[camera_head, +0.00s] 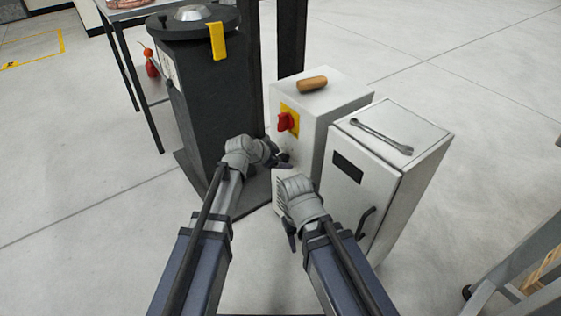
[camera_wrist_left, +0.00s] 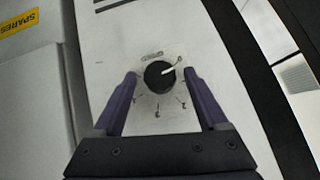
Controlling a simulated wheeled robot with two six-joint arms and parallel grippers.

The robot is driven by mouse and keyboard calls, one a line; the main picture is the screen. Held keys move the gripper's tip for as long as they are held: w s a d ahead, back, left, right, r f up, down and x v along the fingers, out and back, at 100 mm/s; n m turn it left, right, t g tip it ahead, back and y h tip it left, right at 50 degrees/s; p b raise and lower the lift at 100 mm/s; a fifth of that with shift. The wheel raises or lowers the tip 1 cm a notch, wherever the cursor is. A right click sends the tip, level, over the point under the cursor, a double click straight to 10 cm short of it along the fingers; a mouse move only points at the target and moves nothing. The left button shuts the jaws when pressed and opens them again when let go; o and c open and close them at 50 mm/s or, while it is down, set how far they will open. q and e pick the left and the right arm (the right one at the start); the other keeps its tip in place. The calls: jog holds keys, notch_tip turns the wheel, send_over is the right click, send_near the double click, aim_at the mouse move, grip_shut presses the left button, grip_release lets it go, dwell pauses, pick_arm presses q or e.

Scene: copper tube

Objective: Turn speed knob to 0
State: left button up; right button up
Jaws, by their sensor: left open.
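The speed knob (camera_wrist_left: 159,76) is a round black dial with a white pointer line on a pale panel (camera_wrist_left: 112,55), seen in the left wrist view. Its pointer aims to the upper right, close to a small mark. My left gripper (camera_wrist_left: 160,78) is open, with one finger on each side of the knob and a gap on both sides. In the head view my left gripper (camera_head: 283,160) is low in front of the cabinets, and the knob is hidden there. My right arm's wrist (camera_head: 303,197) is beside it; its gripper's jaws are not clear.
A white cabinet with a red switch (camera_head: 287,121) on a yellow plate carries a wooden handle (camera_head: 312,83). A second cabinet (camera_head: 375,165) has a wrench (camera_head: 382,136) on top. A dark machine (camera_head: 215,90) stands at left. A yellow SPARES label (camera_wrist_left: 20,34) shows in the left wrist view.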

pick_arm(q)
grip_shut()
dwell(0.5)
jog(key=shift+w+a+n+g+h, duration=0.15)
jog(key=shift+w+n+g+h, duration=0.1)
jog(key=shift+n+g+h, duration=0.5)
jog(key=shift+a+n+g+h, duration=0.1)
jog(key=shift+n+g+h, duration=0.45)
jog(key=shift+g, duration=0.5)
grip_release()
